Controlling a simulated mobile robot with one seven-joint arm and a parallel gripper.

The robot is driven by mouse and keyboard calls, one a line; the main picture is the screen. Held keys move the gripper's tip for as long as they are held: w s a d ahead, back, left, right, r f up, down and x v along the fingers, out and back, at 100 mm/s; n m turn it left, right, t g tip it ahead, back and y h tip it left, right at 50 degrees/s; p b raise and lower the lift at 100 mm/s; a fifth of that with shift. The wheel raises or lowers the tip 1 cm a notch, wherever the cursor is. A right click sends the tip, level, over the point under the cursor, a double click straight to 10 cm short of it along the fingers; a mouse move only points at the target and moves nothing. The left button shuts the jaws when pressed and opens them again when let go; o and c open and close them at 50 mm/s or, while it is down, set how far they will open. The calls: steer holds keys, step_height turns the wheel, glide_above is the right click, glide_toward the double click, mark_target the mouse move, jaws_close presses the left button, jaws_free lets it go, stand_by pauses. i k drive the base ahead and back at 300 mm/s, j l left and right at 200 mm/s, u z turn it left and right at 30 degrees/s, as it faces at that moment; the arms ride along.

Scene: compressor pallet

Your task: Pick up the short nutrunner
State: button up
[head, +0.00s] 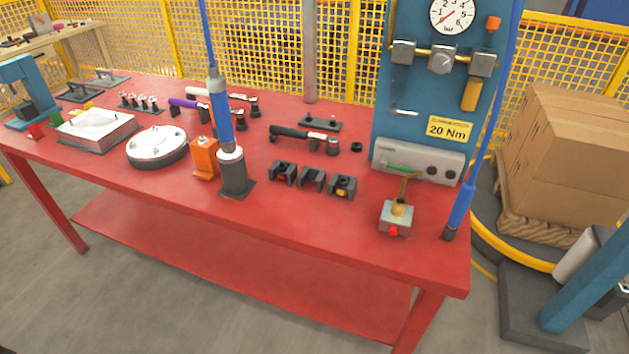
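Several angled hand tools lie on the red workbench (330,230). One has a black handle (290,132) and a grey head at its right end; it lies right of the middle. A purple-handled one (190,103) and a white-handled one (200,92) lie close together farther left and back. A blue upright tool (220,115) stands in a dark holder (235,179), with a blue hose rising from it. I cannot tell for certain which is the short nutrunner. My gripper is not in view.
Three black holders (311,179) stand before the black-handled tool. An orange block (204,160), a round metal cover (157,146) and a metal pan (96,128) stand left. A blue panel (425,100) with a gauge rises at the back right. The bench's front strip is clear.

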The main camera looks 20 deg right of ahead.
mark_target(229, 152)
steer(key=z, duration=0.6)
steer(key=j+z, duration=0.1)
steer(key=z, duration=0.25)
steer(key=j+z, duration=0.1)
steer(key=z, duration=0.25)
steer(key=k+j+z, duration=0.1)
steer(key=z, duration=0.25)
steer(key=k+j, duration=0.2)
steer(key=j, duration=0.2)
steer(key=k+j, duration=0.25)
steer(key=j, duration=0.2)
steer(key=i+j, duration=0.45)
